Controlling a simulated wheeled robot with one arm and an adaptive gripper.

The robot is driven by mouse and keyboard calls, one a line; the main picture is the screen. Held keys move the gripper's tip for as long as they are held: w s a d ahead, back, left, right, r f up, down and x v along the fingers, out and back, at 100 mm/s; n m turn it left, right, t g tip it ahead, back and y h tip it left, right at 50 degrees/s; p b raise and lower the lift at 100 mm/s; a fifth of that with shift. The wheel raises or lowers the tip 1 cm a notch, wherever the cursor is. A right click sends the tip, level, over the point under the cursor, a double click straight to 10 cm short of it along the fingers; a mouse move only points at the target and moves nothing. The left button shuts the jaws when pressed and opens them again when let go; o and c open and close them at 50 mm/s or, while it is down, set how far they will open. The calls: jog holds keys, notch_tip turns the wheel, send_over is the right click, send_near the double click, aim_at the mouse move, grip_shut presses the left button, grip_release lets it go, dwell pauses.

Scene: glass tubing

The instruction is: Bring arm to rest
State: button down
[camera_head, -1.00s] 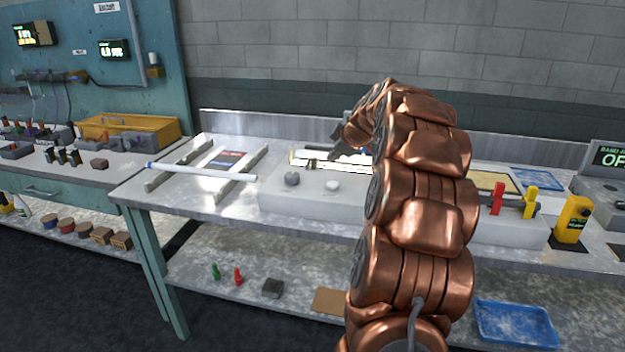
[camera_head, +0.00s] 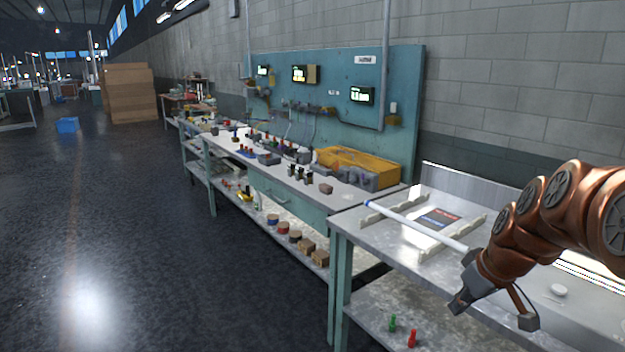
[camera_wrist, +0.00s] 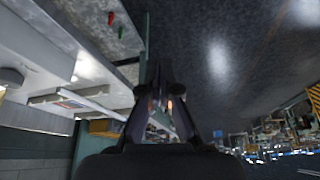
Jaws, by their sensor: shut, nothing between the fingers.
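My copper arm enters the head view from the right edge, over the near metal bench (camera_head: 345,222). My gripper (camera_head: 456,306) points down and to the left at the bench's front edge, and it is shut and empty. In the wrist view my gripper (camera_wrist: 160,70) shows its dark fingers together, with the floor and bench behind. A white glass tube with a blue end (camera_head: 415,224) lies across two notched rails (camera_head: 455,236) on the bench. The tube is apart from the fingers.
A second bench with a yellow bin (camera_head: 355,163) and a teal panel (camera_head: 335,85) stands farther left. Green (camera_head: 392,323) and red (camera_head: 412,338) pegs stand on the lower shelf. The dark floor (camera_head: 130,240) at left is clear.

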jog(key=s+a+f+m+g+p, duration=0.1)
jog(key=s+a+g, duration=0.1)
jog(key=s, duration=0.7)
jog(key=s+a+f+m+g+h+p, duration=0.1)
jog(key=s+a, duration=0.4)
jog(key=s, duration=0.5)
jog(key=s+a+f+m+g+p, duration=0.1)
jog(key=s+a+f+m+g, duration=0.1)
jog(key=s, duration=0.7)
jog(key=shift+s+a+f+g+h, duration=0.3)
jog(key=shift+s+a+g+h, duration=0.15)
jog(key=shift+a, duration=0.75)
jog(key=shift+d+m, duration=0.15)
jog(key=shift+m, duration=0.15)
